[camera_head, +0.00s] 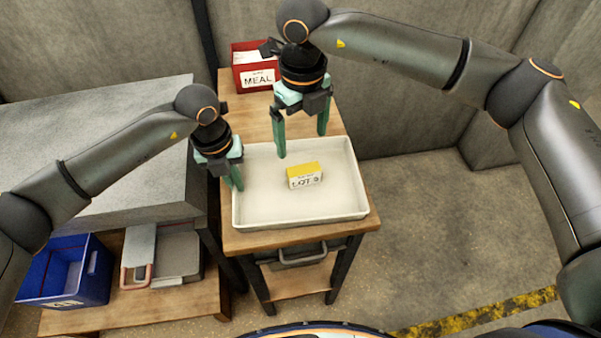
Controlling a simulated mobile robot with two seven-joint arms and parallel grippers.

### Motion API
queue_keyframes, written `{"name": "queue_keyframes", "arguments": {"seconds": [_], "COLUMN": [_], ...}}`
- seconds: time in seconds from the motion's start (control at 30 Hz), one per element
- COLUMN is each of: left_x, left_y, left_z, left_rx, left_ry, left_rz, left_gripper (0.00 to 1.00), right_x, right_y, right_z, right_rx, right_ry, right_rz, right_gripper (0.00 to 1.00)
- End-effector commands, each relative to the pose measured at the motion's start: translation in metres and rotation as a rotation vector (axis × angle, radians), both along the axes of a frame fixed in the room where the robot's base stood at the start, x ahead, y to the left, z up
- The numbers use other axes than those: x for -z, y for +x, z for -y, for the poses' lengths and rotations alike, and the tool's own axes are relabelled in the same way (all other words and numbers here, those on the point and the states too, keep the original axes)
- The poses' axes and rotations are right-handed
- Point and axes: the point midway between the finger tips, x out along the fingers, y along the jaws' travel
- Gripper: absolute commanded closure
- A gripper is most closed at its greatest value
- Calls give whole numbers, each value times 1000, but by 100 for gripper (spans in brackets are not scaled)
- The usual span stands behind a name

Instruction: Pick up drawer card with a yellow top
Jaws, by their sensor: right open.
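The drawer card (304,176) is a small white block with a yellow top and dark lettering on its front. It lies in the white tray (260,216) on the wooden table, near the tray's middle. My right gripper (302,142) is open and empty, with its fingers pointing down above the back of the tray, behind the card. My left gripper (234,186) is over the tray's left edge, to the left of the card and apart from it. Its fingers overlap in this view, so its opening does not show clearly.
A red bin labelled MEAL (256,68) stands at the back of the wooden table (239,111). A grey counter (90,130) is at the left. Below it, a blue bin (65,275) and a grey container (160,256) sit on a low shelf. The floor at the right is clear.

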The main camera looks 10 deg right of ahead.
Motion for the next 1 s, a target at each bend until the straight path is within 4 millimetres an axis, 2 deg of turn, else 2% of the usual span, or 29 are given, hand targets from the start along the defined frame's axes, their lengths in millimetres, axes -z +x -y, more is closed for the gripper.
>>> {"name": "queue_keyframes", "arguments": {"seconds": [0.2,0.37,0.7,1.0], "left_x": [-1,-1,-1,-1], "left_y": [0,0,0,0], "left_z": [0,0,0,0], "left_rx": [0,0,0,0], "left_ry": [-1,-1,-1,-1], "left_rz": [1,1,1,1], "left_gripper": [100,100,100,100], "right_x": [-3,1,55,75], "right_y": [1,1,0,0], "right_z": [0,1,1,2], "right_rx": [271,353,361,360], "right_ry": [2,0,-2,-1], "right_rz": [-2,-3,-4,-4], "right_gripper": [0,0,0,0]}}
